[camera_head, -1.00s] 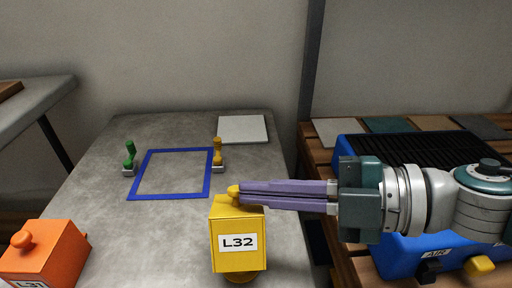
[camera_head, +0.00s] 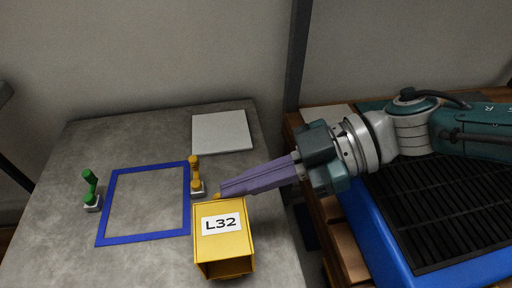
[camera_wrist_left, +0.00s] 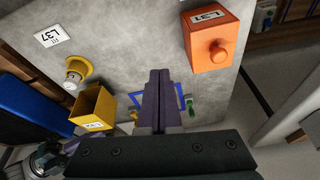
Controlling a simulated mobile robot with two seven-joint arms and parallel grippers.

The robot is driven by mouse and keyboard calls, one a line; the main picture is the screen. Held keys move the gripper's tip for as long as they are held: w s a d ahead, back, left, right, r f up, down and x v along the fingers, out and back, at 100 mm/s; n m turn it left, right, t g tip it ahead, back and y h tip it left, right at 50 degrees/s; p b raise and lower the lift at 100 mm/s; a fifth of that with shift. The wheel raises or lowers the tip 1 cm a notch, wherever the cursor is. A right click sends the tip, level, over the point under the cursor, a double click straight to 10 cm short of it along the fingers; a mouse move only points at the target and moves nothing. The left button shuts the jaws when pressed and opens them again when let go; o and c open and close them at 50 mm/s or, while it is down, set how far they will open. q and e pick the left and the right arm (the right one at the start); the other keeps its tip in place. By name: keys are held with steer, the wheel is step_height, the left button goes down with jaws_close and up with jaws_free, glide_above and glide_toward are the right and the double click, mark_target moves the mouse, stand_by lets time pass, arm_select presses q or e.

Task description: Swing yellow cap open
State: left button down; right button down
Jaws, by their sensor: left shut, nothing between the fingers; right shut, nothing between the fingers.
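The yellow cap (camera_head: 222,224), a box labelled L32, is tilted up in the head view, with its hollow underside showing at the lower edge. Its small knob (camera_head: 216,196) is beside the tips of my right gripper (camera_head: 223,190). That gripper is shut and lies against or very close to the cap's top; contact is unclear. In the left wrist view the cap (camera_wrist_left: 93,106) shows its open side, apart from a round yellow fitting (camera_wrist_left: 75,72) with a pale centre. My left gripper (camera_wrist_left: 159,74) is shut and empty, pointing over the table.
An orange box (camera_wrist_left: 215,42) with a knob stands on the grey table. A blue unit with a black grille (camera_head: 440,212) is at right.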

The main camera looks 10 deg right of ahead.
steer(key=shift+w+f+g+b, duration=0.3)
steer(key=shift+f+b, duration=0.05)
steer(key=shift+f, duration=0.15)
arm_select(q)
steer(key=shift+s+b+x, duration=0.15)
steer(key=shift+b+x, duration=0.25)
steer(key=shift+x, duration=0.35)
steer(key=shift+s+b+x, duration=0.15)
steer(key=shift+b+x, duration=0.2)
steer(key=shift+x, duration=0.35)
arm_select(e)
steer(key=shift+w+f, duration=0.35)
steer(key=shift+w, duration=0.15)
arm_select(q)
steer(key=shift+d+f, duration=0.1)
arm_select(e)
steer(key=shift+r, duration=0.1)
